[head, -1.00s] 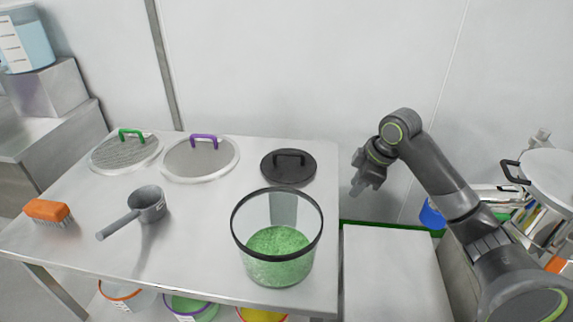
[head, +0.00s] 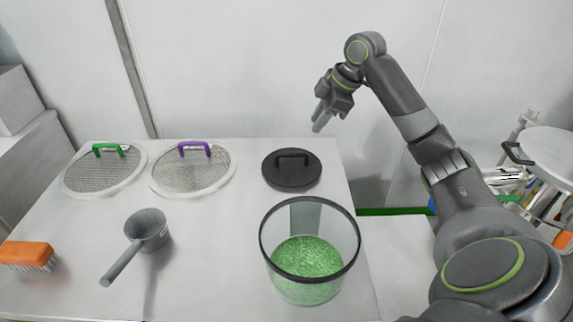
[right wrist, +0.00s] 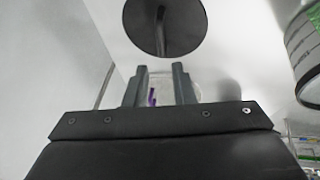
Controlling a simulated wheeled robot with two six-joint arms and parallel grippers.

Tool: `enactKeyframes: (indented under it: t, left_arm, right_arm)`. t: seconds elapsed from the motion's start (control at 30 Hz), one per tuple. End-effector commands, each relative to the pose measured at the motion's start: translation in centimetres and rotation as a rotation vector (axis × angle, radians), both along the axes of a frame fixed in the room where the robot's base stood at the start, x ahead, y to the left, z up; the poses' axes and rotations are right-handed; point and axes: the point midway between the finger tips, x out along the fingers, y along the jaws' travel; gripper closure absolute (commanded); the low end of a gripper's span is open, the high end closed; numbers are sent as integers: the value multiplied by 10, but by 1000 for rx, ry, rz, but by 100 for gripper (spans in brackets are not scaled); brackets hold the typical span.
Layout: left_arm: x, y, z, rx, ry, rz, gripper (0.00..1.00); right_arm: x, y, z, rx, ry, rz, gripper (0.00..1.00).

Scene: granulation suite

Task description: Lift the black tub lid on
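The black lid (head: 283,179) is a flat round disc with a bar handle (head: 292,156), lying on the table behind the tub. The tub (head: 285,225) is clear with a black rim, stands upright and uncovered, and holds green granules (head: 306,258). My right gripper (head: 322,124) is in the air above and to the right of the lid, empty. In the right wrist view its fingers (right wrist: 158,76) are apart, with the black lid (right wrist: 139,28) beyond the tips. Part of the tub (right wrist: 302,60) shows at the right edge there. My left gripper is out of view.
Two mesh lids, one with a green handle (head: 111,148) and one with a purple handle (head: 193,147), lie left of the black lid. A grey scoop (head: 148,229) and an orange brush (head: 27,254) are further forward. Bare table lies between the scoop and tub.

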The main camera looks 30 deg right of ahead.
Motion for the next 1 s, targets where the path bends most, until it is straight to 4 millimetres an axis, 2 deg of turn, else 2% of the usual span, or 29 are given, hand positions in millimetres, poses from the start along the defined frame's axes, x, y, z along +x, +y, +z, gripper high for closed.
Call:
enactKeyframes:
  t: [0.03,0.13,0.3,0.4,0.63,0.9,1.0]
  left_arm:
    - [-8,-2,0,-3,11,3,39]
    - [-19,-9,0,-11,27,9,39]
    - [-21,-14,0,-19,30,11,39]
    - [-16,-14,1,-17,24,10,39]
    - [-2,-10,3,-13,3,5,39]
    - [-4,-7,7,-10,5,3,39]
    - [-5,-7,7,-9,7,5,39]
  right_arm:
    - [4,4,-12,6,5,1,77]
    - [12,9,-32,6,4,1,77]
    - [24,17,-63,4,3,1,77]
    - [29,20,-75,2,2,-1,77]
    - [34,23,-89,2,2,0,77]
    - [47,31,-125,2,3,0,77]
    - [49,33,-130,0,0,-1,77]
